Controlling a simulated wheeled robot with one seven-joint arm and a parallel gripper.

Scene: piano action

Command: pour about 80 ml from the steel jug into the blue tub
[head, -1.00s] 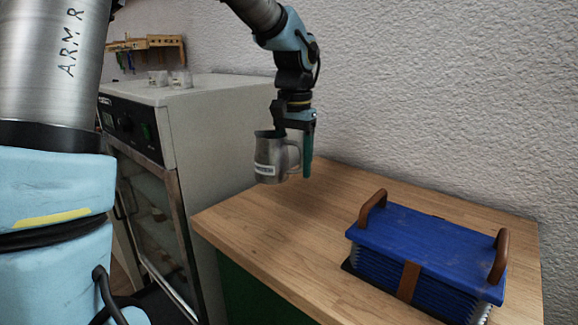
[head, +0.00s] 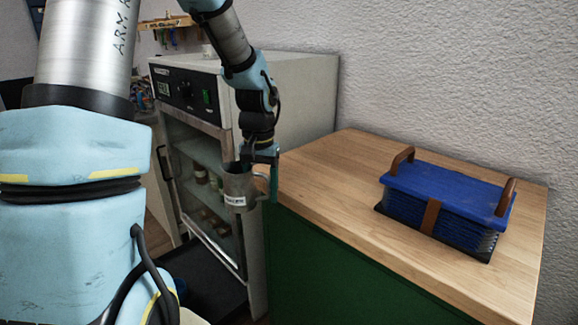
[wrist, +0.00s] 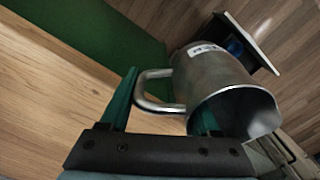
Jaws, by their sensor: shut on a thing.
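The steel jug (head: 237,190) hangs upright in the head view, in front of the cabinet and just off the left end of the wooden table. My gripper (head: 264,172) is shut on its handle, on the jug's right side. In the wrist view the jug (wrist: 212,75) shows its open mouth, and the handle passes between the green fingers of my gripper (wrist: 168,97). What is inside the jug cannot be made out.
The wooden table (head: 315,180) carries a blue ribbed box with brown handles (head: 450,190); its left part is clear. A glass-fronted cabinet (head: 300,95) stands close behind the jug. A dark flat surface (head: 205,280) lies low in front of the cabinet.

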